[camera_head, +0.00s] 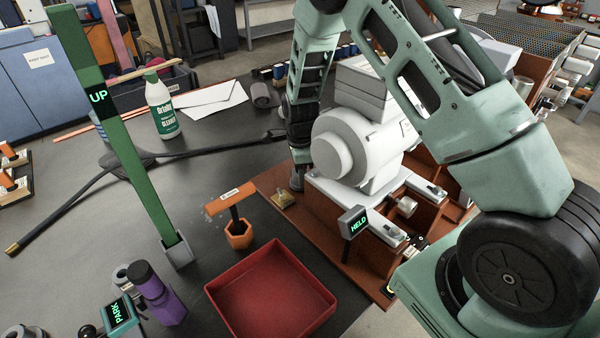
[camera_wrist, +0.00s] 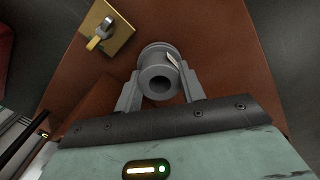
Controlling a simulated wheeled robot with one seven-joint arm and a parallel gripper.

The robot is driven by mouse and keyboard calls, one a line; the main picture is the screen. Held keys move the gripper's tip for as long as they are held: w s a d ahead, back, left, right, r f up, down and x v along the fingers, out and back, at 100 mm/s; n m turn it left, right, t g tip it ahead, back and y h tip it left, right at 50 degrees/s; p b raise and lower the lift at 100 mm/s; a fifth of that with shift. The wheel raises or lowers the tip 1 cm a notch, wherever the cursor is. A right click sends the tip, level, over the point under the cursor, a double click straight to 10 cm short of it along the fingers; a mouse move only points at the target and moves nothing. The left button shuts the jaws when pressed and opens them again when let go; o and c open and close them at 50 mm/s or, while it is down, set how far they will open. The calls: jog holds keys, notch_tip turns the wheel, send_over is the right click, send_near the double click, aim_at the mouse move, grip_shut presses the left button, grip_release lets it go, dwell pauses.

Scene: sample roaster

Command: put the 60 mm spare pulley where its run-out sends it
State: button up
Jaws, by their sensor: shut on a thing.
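My gripper (camera_wrist: 160,88) is shut on a grey pulley (camera_wrist: 157,60), a flanged round piece with a bore, held between its two fingers in the wrist view. The pulley is above or on a brown board (camera_wrist: 215,45); I cannot tell whether it touches. In the head view my gripper (camera_head: 297,180) points down beside the grey machine, and the pulley cannot be made out clearly. A brass plate with a small lever (camera_wrist: 107,30) lies on the board near the pulley; it also shows in the head view (camera_head: 283,199). The pulley's size and run-out cannot be read.
A red tray (camera_head: 220,294) stands in front. An orange holder with a labelled bar (camera_head: 238,235) is behind it. Signs read HELD (camera_head: 353,222), PARK (camera_head: 118,313) and UP (camera_head: 98,97), the last on a tall green post. A large grey machine (camera_head: 355,148) stands right of my gripper.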

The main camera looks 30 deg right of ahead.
jog(key=shift+f, duration=0.2)
jog(key=o, duration=1.3)
jog(key=shift+c, duration=0.2)
